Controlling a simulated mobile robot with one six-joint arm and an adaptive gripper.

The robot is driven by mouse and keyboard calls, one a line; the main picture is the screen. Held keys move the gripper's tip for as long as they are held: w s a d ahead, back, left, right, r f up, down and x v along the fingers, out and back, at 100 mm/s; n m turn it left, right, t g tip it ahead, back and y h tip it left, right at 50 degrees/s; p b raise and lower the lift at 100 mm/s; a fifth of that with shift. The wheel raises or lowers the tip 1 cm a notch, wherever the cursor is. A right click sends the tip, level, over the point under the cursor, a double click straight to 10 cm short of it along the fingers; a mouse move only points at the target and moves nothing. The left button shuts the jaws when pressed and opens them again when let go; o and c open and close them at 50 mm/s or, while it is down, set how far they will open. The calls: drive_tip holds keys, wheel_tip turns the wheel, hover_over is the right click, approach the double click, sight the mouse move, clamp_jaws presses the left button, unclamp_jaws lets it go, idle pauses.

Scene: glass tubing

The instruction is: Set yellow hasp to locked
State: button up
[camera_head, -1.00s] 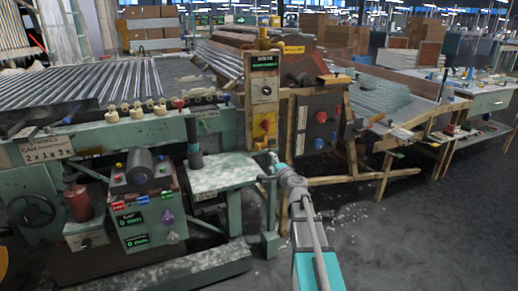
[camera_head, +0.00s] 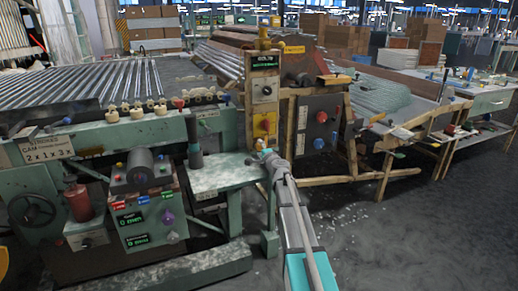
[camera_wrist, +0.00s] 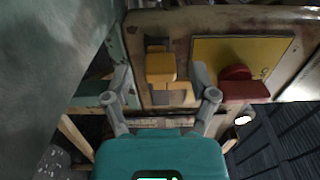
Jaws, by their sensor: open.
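The yellow hasp (camera_wrist: 161,68) is a small blocky piece on the worn panel (camera_wrist: 185,22) in the wrist view. In the head view the hasp (camera_head: 261,144) is a tiny yellow spot low on the upright control post, just by my gripper's tip. My gripper (camera_wrist: 161,96) is open, with one finger on each side of the hasp's lower end and space between the fingers and the hasp. No contact shows. My gripper (camera_head: 267,153) looks small in the head view, and its fingers are hard to make out there.
A red knob (camera_wrist: 238,84) on a yellow plate (camera_wrist: 243,54) sits close to the right finger. A green machine table (camera_head: 222,174) stands left of my arm. A wooden frame (camera_head: 340,178) stands to the right. The floor at the lower right is clear.

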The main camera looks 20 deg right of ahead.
drive_tip(key=shift+w, duration=0.75)
